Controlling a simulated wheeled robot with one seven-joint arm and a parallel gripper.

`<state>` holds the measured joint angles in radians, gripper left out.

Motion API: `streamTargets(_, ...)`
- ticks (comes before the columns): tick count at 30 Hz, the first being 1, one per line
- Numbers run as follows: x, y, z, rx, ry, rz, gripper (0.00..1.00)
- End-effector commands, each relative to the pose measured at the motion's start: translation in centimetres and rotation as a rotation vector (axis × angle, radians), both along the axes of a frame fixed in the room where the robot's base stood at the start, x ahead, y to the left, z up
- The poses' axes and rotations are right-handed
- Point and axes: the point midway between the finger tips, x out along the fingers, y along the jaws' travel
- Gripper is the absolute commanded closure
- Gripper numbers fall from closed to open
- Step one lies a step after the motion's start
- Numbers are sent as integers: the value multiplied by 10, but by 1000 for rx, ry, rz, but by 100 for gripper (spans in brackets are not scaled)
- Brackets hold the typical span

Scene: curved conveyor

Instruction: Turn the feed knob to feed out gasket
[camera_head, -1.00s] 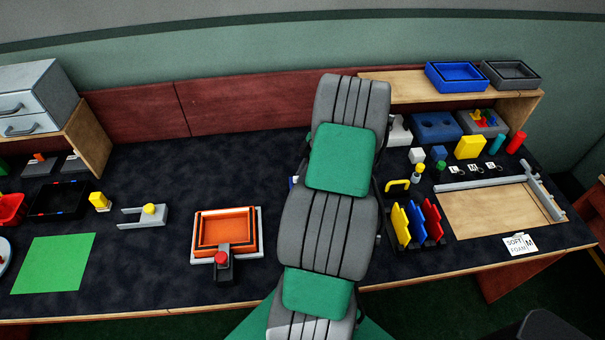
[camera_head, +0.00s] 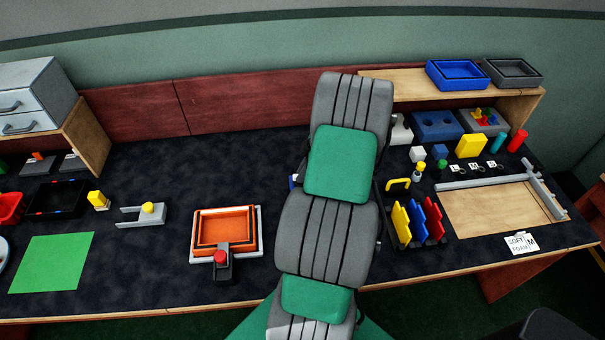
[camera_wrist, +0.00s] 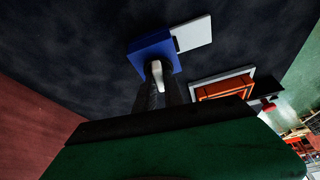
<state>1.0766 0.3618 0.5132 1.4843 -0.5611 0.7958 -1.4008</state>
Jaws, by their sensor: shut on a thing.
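A blue block (camera_wrist: 150,48) with a pale plate (camera_wrist: 193,33) at its side sits on the dark bench top in the wrist view. A pale, narrow grip (camera_wrist: 157,73), apparently the feed knob, stands in front of the block. My gripper (camera_wrist: 158,82) is at this grip, with dark fingers around it, shut on it. The knob's turn angle cannot be made out, and no gasket is clearly visible. In the head view my arm hides the gripper and knob; only a sliver of blue (camera_head: 292,182) shows at the arm's left edge.
An orange tray fixture (camera_head: 254,250) with a red button (camera_head: 220,257) stands left of my arm. A rack of coloured plates (camera_head: 403,240) is close on the arm's right.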

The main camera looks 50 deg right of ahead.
Motion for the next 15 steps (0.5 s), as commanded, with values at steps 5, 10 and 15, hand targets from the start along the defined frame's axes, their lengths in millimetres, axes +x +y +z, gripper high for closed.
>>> streamTargets(5,-1,1,-2,-3,-2,-141,100)
streamTargets(10,-1,1,-2,-3,-2,-301,100)
streamTargets(15,-1,3,-2,-2,-2,-463,100)
